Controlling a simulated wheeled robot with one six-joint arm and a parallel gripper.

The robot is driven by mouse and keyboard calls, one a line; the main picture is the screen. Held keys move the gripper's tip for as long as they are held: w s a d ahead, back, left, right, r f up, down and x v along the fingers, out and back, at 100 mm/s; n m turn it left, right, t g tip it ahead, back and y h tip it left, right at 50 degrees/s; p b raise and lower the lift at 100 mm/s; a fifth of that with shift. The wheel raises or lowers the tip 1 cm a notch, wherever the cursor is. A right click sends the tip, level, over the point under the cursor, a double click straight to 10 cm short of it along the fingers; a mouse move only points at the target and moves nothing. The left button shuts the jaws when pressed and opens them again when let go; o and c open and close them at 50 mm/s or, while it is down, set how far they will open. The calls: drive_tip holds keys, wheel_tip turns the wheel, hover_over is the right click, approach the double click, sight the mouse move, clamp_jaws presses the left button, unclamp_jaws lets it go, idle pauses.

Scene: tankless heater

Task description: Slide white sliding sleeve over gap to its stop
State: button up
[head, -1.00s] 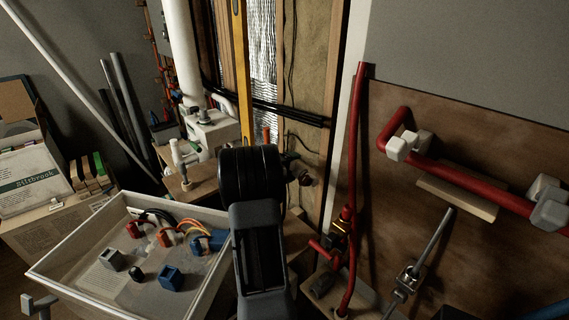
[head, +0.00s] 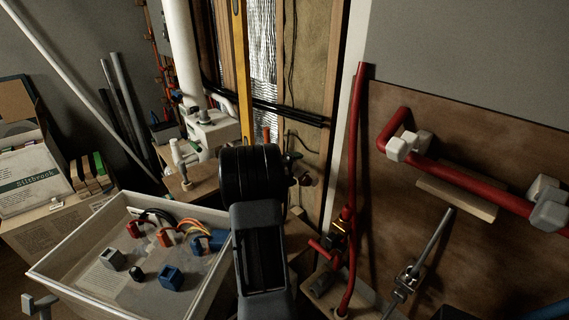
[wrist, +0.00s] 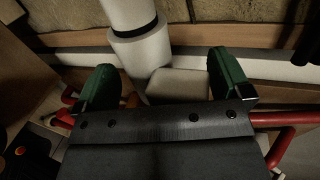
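In the wrist view a white pipe (wrist: 126,10) comes down from the top edge. A dark band, which looks like the gap, separates it from a wider white sleeve (wrist: 142,48). A pale block (wrist: 178,84) sits beside the sleeve's lower end; I cannot tell whether they are joined. My gripper (wrist: 162,64) is open, its green fingers apart on either side of the block and the sleeve's lower part. Neither finger clearly touches them. The stop cannot be made out. In the head view my arm hides most of the gripper.
A white tray (head: 62,262) with coloured connectors stands left of my arm. Red pipes (head: 466,190) run along the brown board at right, and a red upright pipe (head: 355,150) stands nearer. A yellow level (head: 241,60) and black cables (head: 285,112) are behind.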

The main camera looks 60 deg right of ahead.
drive_tip(key=shift+o, duration=0.2)
drive_tip(key=shift+r, duration=0.1)
drive_tip(key=shift+p+v, duration=0.6)
drive_tip(key=shift+v, duration=0.3)
drive_tip(key=p+v, duration=0.2)
drive_tip(key=v, duration=0.3)
drive_tip(key=shift+w+a+p, duration=0.1)
drive_tip(key=shift+p, duration=0.25)
drive_tip(key=b+v, duration=0.1)
drive_tip(key=v, duration=1.2)
drive_tip(key=shift+a+r+b, duration=0.2)
drive_tip(key=shift+a+b, duration=0.15)
drive_tip(key=shift+w, duration=0.1)
